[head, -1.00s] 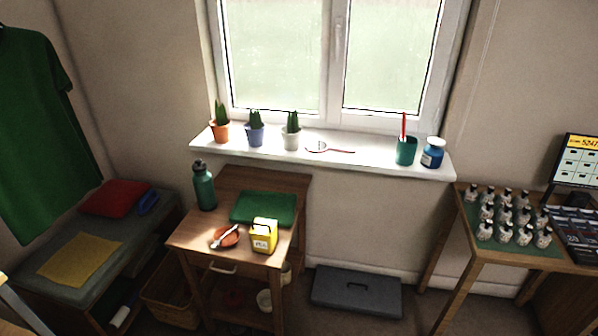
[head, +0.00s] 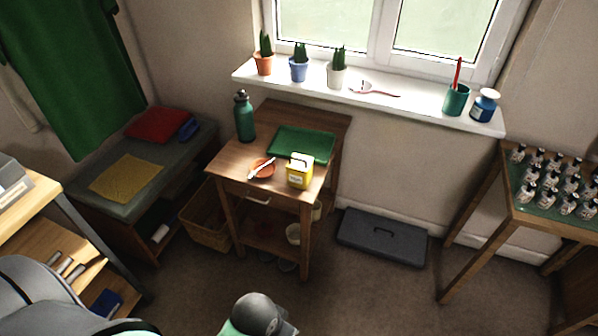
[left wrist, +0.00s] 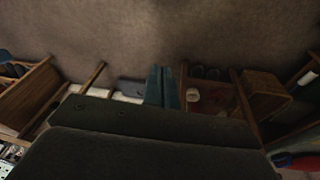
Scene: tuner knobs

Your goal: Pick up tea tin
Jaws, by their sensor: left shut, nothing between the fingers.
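The tin cannot be made out in that view. In the head view only parts of my own arm and body show at the bottom; no fingers can be seen. My right gripper is not in view.
A green bottle (head: 244,118) stands at the table's back left. A grey case (head: 382,238) lies on the floor. Open floor lies in front.

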